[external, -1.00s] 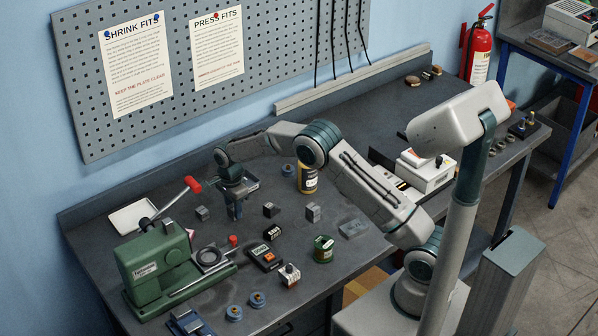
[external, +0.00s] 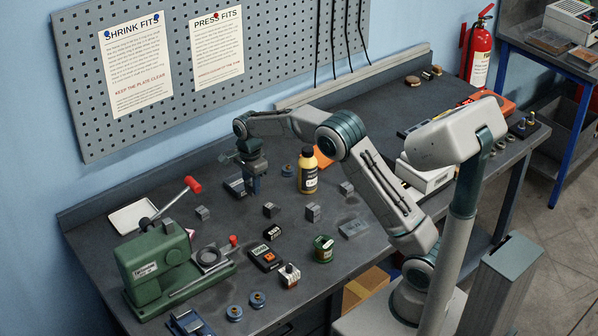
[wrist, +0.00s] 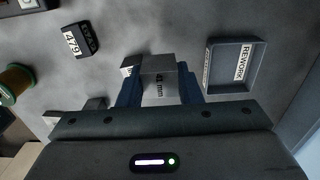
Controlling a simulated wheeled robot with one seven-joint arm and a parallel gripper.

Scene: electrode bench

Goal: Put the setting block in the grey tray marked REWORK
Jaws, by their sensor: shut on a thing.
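My gripper (external: 254,188) is above the bench, left of the yellow bottle, in the external view. In the wrist view its blue fingers (wrist: 158,88) are shut on a grey setting block (wrist: 158,66) whose face reads "41 mm". The block is hard to make out in the external view. The grey tray marked REWORK (wrist: 236,68) looks empty and lies to the right of the held block, apart from it, in the wrist view. In the external view the tray (external: 235,187) is just left of my gripper, partly hidden.
Other grey blocks (external: 271,209) (external: 312,212) (external: 346,188) stand on the bench. A yellow bottle (external: 307,172) stands close right of my gripper.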

